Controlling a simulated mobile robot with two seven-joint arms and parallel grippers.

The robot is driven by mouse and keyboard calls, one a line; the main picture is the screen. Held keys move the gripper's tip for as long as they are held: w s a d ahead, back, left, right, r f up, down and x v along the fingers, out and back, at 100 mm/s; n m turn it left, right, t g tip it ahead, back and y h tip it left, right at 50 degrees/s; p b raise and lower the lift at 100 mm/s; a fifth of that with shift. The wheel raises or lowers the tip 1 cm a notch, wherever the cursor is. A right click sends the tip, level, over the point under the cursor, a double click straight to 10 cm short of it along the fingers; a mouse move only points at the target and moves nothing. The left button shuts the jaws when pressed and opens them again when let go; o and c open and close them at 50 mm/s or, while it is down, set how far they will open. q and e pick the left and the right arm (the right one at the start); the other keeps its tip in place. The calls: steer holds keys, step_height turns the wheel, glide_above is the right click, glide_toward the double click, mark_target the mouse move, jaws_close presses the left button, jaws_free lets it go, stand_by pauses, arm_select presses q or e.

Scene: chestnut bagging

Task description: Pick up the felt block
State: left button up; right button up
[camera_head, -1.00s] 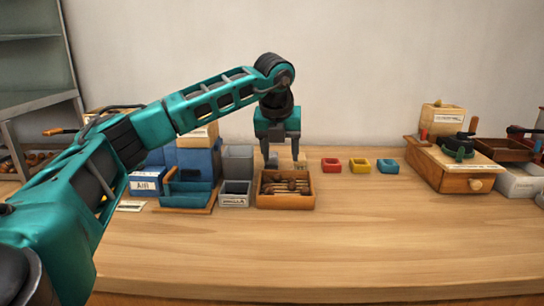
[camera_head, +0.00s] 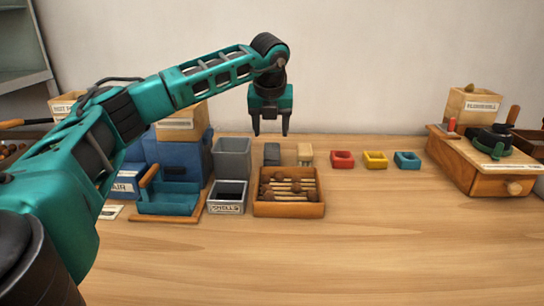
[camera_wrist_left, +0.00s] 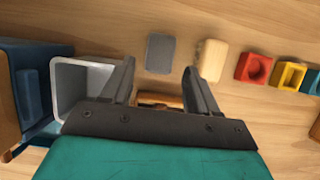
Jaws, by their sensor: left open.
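A small dark grey block (camera_head: 272,154), which looks like the felt block, stands on the table behind the slatted wooden tray. In the left wrist view the grey block (camera_wrist_left: 160,53) lies flat-faced just beyond the gap between my fingers. My left gripper (camera_head: 271,132) is open and empty, pointing down above the grey block, apart from it. Its two fingers also show in the left wrist view (camera_wrist_left: 160,68). A cream block (camera_head: 305,154) stands just right of the grey one. My right gripper is not in view.
The slatted tray (camera_head: 288,211) holds brown chestnuts. A grey bin (camera_head: 232,158) stands close left of the block. Red (camera_head: 342,159), yellow (camera_head: 375,159) and blue (camera_head: 407,159) small cups stand to the right. The front of the table is clear.

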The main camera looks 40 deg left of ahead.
mark_target(272, 147)
arm_select(q)
steer(key=x, duration=0.3)
steer(key=shift+w+f, duration=0.1)
steer(key=shift+f, duration=0.15)
steer(key=shift+s+b+x, duration=0.2)
steer(key=shift+b+x, duration=0.5)
steer(key=shift+x, duration=1.95)
steer(key=shift+d+f, duration=0.1)
steer(key=shift+d, duration=0.05)
steer(key=shift+c, duration=0.3)
steer(key=c, duration=0.8)
